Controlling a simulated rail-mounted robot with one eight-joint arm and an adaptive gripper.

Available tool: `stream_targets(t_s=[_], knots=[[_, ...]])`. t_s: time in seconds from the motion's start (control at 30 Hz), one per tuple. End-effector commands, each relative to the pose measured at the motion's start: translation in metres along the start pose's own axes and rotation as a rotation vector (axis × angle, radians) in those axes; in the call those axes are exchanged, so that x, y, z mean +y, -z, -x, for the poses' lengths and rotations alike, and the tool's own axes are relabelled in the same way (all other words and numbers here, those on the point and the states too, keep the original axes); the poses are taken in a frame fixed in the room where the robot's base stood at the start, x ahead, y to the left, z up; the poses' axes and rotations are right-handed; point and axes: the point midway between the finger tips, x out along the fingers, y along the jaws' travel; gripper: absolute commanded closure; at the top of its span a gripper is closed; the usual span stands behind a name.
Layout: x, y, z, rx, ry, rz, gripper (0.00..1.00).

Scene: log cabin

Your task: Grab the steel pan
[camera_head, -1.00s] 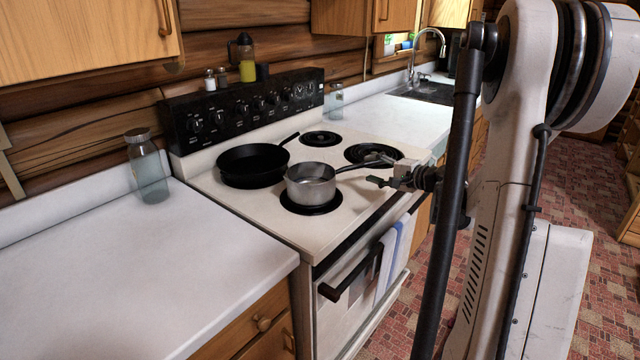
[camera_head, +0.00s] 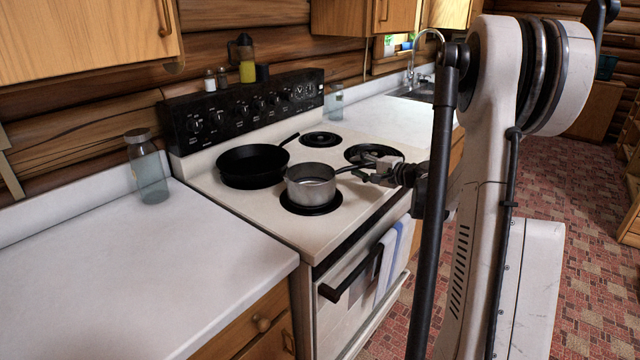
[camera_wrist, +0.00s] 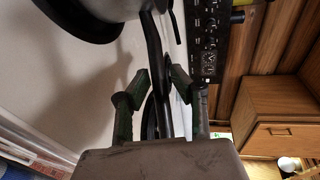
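The steel pan (camera_head: 311,186) sits on the front left burner of the white stove, its dark handle pointing right. In the wrist view, part of the pan (camera_wrist: 95,22) shows at the top left. Its handle (camera_wrist: 154,65) runs down between the two fingers. My gripper (camera_head: 365,175) is at the handle, to the right of the pan. In the wrist view, my gripper (camera_wrist: 150,88) is open, with a finger on each side of the handle and gaps visible. The handle's far end is hidden by the gripper.
A black frying pan (camera_head: 252,166) stands on the burner behind and left of the steel pan. The back right and front right burners are bare. A glass jar (camera_head: 147,167) stands on the left white counter (camera_head: 110,270), which is otherwise clear. A towel (camera_head: 388,262) hangs on the oven handle.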

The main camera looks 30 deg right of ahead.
Motion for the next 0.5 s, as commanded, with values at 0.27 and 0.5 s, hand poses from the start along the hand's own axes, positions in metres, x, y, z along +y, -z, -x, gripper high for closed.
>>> stream_targets(t_s=[0.27, 0.5], knots=[[0.0, 0.0001, 0.0003, 0.0, 0.0, 0.0, 1.0], [-0.0003, 0.0001, 0.0003, 0.0, 0.001, -0.001, 1.0]])
